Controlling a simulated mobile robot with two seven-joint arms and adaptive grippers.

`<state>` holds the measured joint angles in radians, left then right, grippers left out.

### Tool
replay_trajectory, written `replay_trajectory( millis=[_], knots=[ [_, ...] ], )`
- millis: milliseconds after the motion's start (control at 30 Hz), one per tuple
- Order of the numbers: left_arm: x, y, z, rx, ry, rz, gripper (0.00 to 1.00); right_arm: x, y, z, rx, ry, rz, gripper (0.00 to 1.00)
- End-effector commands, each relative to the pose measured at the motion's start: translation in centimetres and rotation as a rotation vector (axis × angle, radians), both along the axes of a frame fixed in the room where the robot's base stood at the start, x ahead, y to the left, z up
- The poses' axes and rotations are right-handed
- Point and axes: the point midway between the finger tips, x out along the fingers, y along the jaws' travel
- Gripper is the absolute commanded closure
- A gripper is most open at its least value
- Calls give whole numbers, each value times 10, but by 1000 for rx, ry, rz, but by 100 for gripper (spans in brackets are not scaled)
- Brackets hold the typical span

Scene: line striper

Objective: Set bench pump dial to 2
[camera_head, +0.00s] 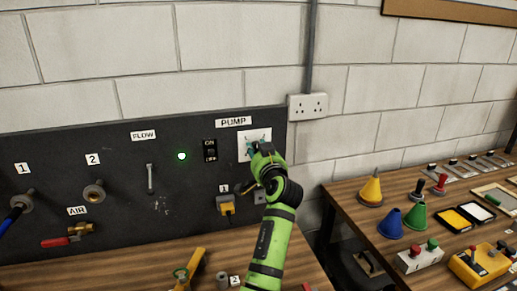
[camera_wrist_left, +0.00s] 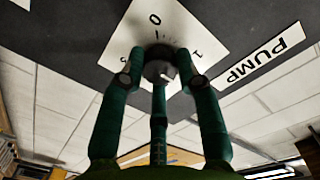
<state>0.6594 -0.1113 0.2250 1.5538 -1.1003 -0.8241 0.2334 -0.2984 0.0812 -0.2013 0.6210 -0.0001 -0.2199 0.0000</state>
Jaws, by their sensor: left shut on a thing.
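The pump dial (camera_wrist_left: 159,66) is a dark round knob on a white plate (camera_wrist_left: 140,30) under the PUMP label (camera_head: 233,122). The plate also shows in the head view (camera_head: 265,133) on the dark panel. My right gripper is out of view.
A black ON switch (camera_head: 210,150) and a lit green lamp (camera_head: 181,156) sit left of the dial. A yellow plug (camera_head: 227,205) is below. Cones and boxes stand on the right bench (camera_head: 340,200).

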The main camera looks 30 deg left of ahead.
Motion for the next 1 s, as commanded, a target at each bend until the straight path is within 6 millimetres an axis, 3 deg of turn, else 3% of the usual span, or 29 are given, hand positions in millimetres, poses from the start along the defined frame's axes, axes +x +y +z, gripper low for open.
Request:
replay_trajectory(
  millis=[33, 600, 1000],
  knots=[
    [0, 2, 10, 43, 21, 0, 99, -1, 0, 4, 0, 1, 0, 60],
    [1, 1, 12, 383, 416, 3, 100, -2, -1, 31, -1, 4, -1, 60],
    [2, 0, 11, 526, 583, 5, 100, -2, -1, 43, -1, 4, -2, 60]
  ],
)
